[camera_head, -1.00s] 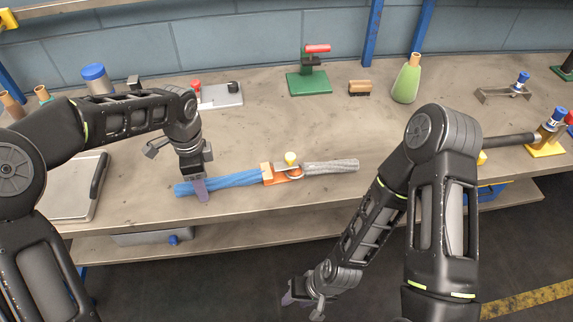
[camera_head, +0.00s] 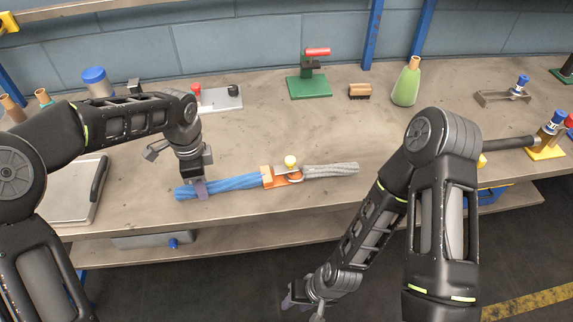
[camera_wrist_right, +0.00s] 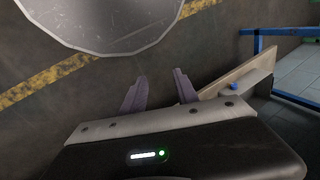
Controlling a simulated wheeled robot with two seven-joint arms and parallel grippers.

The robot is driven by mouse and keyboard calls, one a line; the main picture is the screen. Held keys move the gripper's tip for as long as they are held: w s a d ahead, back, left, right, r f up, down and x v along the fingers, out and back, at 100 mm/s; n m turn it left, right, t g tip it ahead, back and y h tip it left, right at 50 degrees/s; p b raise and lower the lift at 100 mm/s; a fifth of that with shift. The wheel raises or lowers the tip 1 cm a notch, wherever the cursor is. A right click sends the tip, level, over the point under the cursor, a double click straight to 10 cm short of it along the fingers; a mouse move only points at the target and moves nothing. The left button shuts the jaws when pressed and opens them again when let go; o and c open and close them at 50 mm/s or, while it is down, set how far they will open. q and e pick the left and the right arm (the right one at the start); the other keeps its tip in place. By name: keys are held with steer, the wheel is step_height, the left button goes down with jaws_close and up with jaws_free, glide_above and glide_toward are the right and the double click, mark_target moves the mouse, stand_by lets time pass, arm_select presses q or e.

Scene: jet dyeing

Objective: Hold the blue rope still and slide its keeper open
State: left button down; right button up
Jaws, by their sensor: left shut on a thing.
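The blue rope (camera_head: 234,183) lies on the bench, its left part under my left gripper (camera_head: 201,190). The left gripper is shut on the rope near its left end. A grey rope (camera_head: 333,170) runs out of the keeper's right side. My right gripper (camera_head: 301,299) hangs low in front of the bench, away from the rope. In the right wrist view its two fingers (camera_wrist_right: 160,92) stand apart with nothing between them.
A tray (camera_head: 75,195) lies at the bench's left. A green stand with a red handle (camera_head: 308,85), a brush (camera_head: 360,91) and a green bottle (camera_head: 406,82) stand at the back.

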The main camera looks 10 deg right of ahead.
stand_by(0.3)
